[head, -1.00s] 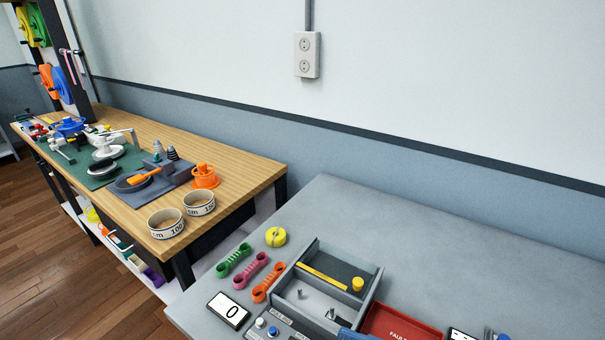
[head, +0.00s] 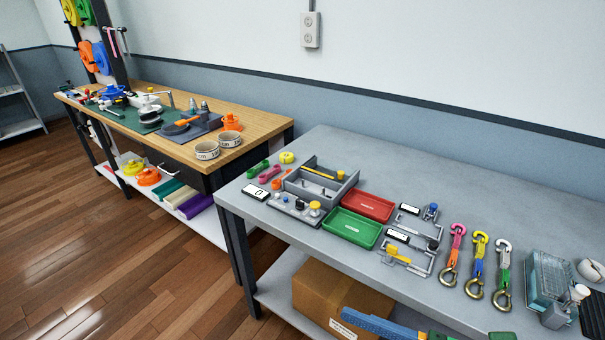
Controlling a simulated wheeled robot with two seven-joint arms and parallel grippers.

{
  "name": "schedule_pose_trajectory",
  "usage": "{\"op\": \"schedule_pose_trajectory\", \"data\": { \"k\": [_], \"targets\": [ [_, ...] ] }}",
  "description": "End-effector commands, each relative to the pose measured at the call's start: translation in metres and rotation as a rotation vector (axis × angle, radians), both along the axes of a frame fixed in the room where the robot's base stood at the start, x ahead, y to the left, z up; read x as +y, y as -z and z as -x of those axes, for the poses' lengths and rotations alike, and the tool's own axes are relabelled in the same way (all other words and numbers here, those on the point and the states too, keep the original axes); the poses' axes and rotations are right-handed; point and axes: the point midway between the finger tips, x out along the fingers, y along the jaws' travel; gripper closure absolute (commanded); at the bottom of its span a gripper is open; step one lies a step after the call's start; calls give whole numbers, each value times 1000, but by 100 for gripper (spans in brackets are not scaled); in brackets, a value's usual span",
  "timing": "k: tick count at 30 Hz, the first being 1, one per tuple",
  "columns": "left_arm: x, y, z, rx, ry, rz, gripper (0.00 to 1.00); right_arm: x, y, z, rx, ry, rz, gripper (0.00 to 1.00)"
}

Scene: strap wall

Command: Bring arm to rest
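Neither of my grippers shows in the head view, and no arm link can be made out with certainty. The grey table (head: 463,188) stands at the right. On it are a grey divided box (head: 292,186), a red tray (head: 384,212), a green tray (head: 338,239) and a control box with knobs (head: 283,208). Three short straps with hooks lie further right: a pink and orange one (head: 457,236), a yellow and blue one (head: 479,246) and a white and green one (head: 501,262).
A wooden bench (head: 185,101) with tools stands at the left by the wall. A cardboard box (head: 318,298) sits on the shelf under the grey table. A blue object (head: 372,324) shows at the bottom edge. The wooden floor (head: 120,270) at the front left is clear.

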Motion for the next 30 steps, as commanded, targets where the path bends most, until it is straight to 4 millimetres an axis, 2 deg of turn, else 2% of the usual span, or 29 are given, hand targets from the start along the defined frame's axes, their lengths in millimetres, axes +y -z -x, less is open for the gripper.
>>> {"op": "schedule_pose_trajectory", "data": {
  "k": [2,5,8,14,20,23,26,27,29,30],
  "targets": [
    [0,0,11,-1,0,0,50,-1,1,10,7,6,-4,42],
    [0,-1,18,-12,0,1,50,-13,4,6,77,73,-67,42],
    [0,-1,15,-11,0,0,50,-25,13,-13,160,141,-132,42],
    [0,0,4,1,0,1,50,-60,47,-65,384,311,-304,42],
    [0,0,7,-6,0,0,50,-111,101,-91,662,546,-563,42],
    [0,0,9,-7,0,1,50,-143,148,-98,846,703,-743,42],
    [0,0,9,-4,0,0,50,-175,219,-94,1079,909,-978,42],
    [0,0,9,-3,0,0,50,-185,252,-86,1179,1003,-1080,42],
    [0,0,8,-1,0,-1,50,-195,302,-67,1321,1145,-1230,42],
    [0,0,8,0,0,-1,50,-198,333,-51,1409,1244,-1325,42]
  ]
}}
